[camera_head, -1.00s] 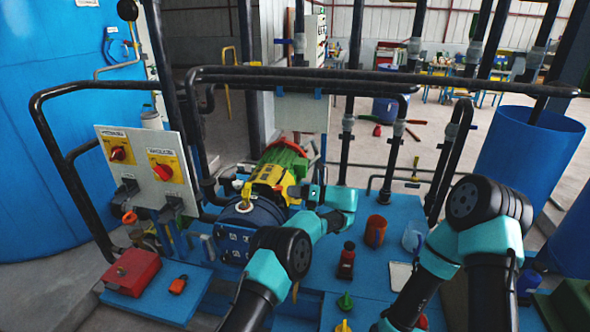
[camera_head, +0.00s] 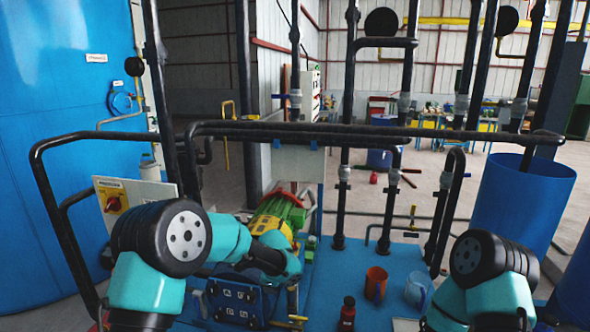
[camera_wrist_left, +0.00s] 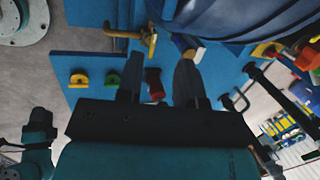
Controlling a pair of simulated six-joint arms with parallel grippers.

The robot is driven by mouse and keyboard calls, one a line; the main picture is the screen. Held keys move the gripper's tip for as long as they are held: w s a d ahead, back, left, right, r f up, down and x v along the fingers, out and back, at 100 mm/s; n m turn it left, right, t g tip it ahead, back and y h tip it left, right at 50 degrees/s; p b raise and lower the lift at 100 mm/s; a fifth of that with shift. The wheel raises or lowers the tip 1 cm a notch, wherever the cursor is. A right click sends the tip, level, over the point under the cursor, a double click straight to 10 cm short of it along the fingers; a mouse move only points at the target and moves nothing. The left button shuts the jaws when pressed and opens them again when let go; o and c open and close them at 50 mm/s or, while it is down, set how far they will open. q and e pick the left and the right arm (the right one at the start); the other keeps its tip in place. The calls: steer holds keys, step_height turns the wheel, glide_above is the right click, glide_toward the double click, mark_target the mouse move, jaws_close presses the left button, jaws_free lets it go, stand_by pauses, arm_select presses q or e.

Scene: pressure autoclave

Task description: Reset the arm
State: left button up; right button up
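My left arm (camera_head: 165,250) comes in from the lower left in the head view, with its elbow in front of the control panel. Its forearm reaches right toward the green and yellow motor. In the left wrist view my left gripper (camera_wrist_left: 160,60) has its two dark fingers apart, with nothing held between them. A red and black bottle (camera_wrist_left: 154,84) shows beyond the gap, on the blue platform. My right arm (camera_head: 490,265) is bent at the lower right of the head view. Its gripper is outside the frame.
The motor (camera_head: 277,217), an orange cup (camera_head: 376,284), a clear beaker (camera_head: 418,290) and the red and black bottle (camera_head: 347,313) stand on the blue platform (camera_head: 325,270). A blue barrel (camera_head: 525,205) stands at right.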

arm_select(q)
steer(key=s+a+f+n+h, duration=0.1)
steer(key=s+a+f+n, duration=0.4)
steer(key=s, duration=0.6)
steer(key=s+a+f+n+g+h, duration=0.1)
steer(key=s+a+f+n+h, duration=0.1)
steer(key=s+a+f+n, duration=0.3)
steer(key=s+a+f+n+g+h, duration=0.1)
steer(key=s+a+f+n, duration=0.4)
steer(key=s+f+n, duration=0.6)
steer(key=s+f+h, duration=0.1)
steer(key=s, duration=0.6)
steer(key=shift+s+a+n, duration=0.25)
steer(key=shift+s+n, duration=0.05)
steer(key=shift+s, duration=0.1)
